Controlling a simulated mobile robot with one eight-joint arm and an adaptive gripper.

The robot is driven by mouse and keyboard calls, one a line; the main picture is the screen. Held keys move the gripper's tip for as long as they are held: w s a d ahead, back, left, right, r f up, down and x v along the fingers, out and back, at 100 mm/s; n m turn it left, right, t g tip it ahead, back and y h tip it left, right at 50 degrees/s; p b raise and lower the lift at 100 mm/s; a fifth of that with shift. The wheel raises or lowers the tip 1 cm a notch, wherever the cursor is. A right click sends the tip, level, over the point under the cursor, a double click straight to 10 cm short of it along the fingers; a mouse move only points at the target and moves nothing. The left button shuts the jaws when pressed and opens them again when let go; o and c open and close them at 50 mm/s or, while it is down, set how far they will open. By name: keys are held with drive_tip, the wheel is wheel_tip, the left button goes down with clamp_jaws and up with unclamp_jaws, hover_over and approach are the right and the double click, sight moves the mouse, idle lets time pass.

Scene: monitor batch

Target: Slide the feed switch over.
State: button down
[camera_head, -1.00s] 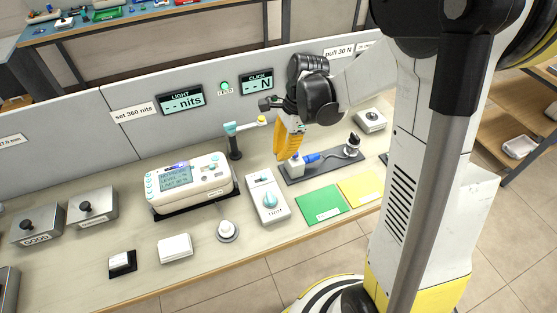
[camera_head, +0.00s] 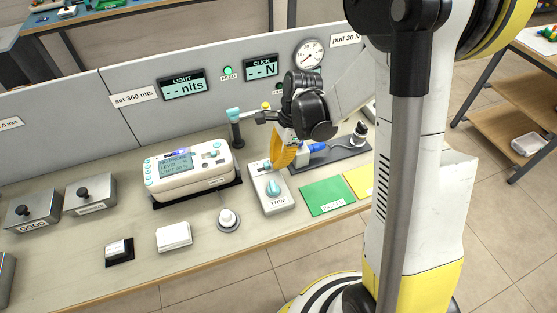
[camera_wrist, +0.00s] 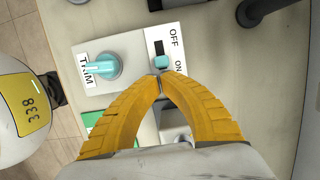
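The white control box (camera_head: 278,204) stands on the bench with a teal TRIM knob (camera_head: 272,188), also seen in the wrist view (camera_wrist: 102,66). On the same box, the wrist view shows a slide switch with a small teal slider (camera_wrist: 161,62) in a dark slot, beside OFF and ON labels. The slider sits nearer the ON label, with dark slot showing toward OFF. My gripper (camera_wrist: 160,80) has its yellow fingertips together, with nothing seen between them, right by the slider; I cannot tell if they touch. In the head view my gripper (camera_head: 274,167) covers the box's far end.
A round FEED lamp (camera_head: 228,72) is on the grey panel behind. A white device with a screen (camera_head: 190,172) stands left of the box, a round white button (camera_head: 227,218) at front left. A green pad (camera_head: 326,196) and a dark tray with a blue connector (camera_head: 345,157) lie right.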

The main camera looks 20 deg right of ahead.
drive_tip(key=shift+a, duration=1.15)
drive_tip(key=shift+d, duration=0.1)
drive_tip(key=p+v, duration=0.6)
drive_tip(key=v, duration=0.4)
drive_tip(key=shift+p, duration=0.35)
drive_tip(key=s+a+r+n+t+h+b, duration=0.1)
drive_tip(key=s+r+n+t+h, duration=0.2)
drive_tip(key=s+r+n+t, duration=0.4)
drive_tip(key=s+r+n, duration=0.6)
drive_tip(key=r+n, duration=0.1)
drive_tip(key=n, duration=0.4)
drive_tip(key=shift+s+r, duration=0.3)
drive_tip(key=shift+s, duration=0.05)
